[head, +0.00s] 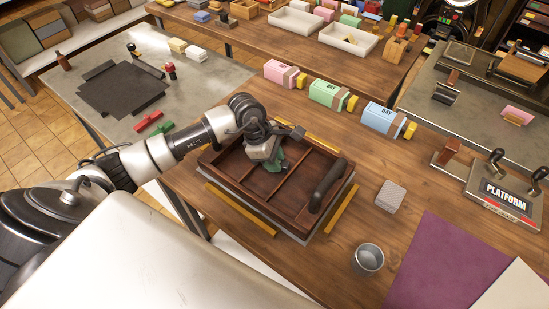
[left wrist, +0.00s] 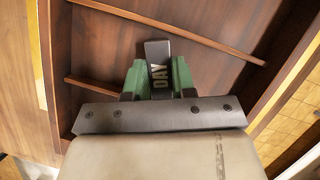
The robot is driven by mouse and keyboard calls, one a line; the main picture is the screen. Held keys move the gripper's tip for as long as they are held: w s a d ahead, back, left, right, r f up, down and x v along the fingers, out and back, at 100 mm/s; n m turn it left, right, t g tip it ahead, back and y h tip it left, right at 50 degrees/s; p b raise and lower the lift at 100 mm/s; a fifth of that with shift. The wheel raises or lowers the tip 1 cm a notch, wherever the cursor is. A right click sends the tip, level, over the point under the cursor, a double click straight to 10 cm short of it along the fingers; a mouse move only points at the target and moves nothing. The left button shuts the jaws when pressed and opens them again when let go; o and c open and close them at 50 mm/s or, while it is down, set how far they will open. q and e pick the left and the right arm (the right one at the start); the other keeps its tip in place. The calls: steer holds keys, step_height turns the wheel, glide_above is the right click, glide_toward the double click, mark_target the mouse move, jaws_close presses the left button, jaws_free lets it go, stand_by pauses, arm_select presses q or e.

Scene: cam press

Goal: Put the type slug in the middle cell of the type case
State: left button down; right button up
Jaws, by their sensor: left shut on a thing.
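The type case (head: 333,163) is a dark brown wooden tray on the wooden bench, split into cells by thin dividers, with a dark handle at its right side. My left gripper (head: 275,162) is over the case, pointing down. In the head view the slug is mostly hidden by the gripper. My right gripper is not in view.
Yellow strips (head: 240,210) lie around the case. To the right are a metal cup (head: 368,260), a grey patterned block (head: 391,196) and a "PLATFORM" sign (head: 505,193). Pink, green and blue (head: 379,117) boxes stand behind.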

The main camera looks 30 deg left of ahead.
arm_select(q)
steer(key=c, duration=0.9)
jaws_free()
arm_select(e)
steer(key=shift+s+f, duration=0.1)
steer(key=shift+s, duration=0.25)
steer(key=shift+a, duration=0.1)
arm_select(q)
steer(key=shift+r+p, duration=0.2)
steer(key=shift+p, duration=0.1)
steer(key=shift+a+r+b, duration=0.25)
steer(key=shift+r+b, duration=0.05)
steer(key=shift+b, duration=0.05)
steer(key=b+v, duration=0.2)
steer(key=v, duration=0.9)
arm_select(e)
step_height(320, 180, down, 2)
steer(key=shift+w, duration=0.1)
